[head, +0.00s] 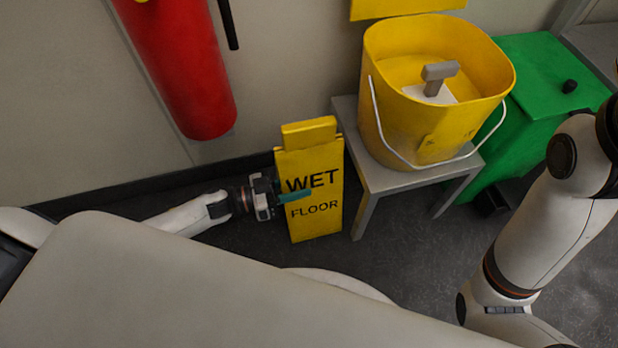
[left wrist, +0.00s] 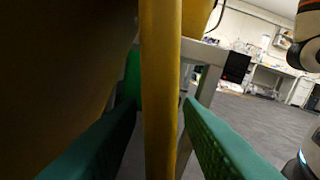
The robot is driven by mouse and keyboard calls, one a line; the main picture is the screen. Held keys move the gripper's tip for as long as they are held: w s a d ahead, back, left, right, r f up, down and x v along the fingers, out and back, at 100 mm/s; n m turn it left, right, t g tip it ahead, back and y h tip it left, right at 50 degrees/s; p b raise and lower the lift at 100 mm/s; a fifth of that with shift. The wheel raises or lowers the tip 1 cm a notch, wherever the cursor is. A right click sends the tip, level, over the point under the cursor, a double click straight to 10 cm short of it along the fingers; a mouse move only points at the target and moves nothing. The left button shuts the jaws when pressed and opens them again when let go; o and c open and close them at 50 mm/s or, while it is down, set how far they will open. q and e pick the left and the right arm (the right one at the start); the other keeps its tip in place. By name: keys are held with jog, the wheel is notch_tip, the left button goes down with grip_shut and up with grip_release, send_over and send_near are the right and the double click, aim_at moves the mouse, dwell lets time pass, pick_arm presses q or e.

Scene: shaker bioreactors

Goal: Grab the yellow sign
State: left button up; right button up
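The yellow sign (head: 316,190), marked WET FLOOR, stands upright on the floor below the head view's centre. My left gripper (head: 290,192) is at its left edge, about mid-height, with one teal finger showing across the front. In the left wrist view, the edge of a yellow panel (left wrist: 161,90) runs top to bottom between the two fingers of my left gripper (left wrist: 160,108). The fingers look spread apart around it, with no clear grip. A darker yellow surface (left wrist: 50,70) fills the left side. My right arm shows at the right, but its gripper does not.
A grey stool (head: 372,178) with a yellow bucket (head: 420,120) stands right of the sign. A green bin (head: 540,75) is behind it. A red cylinder (head: 190,70) hangs by the wall at left. Open floor (head: 420,245) lies in front of the stool.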

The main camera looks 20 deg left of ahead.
pick_arm(q)
jog(key=shift+x, duration=0.9)
jog(key=shift+c, duration=0.4)
grip_shut()
jog(key=shift+r, duration=0.1)
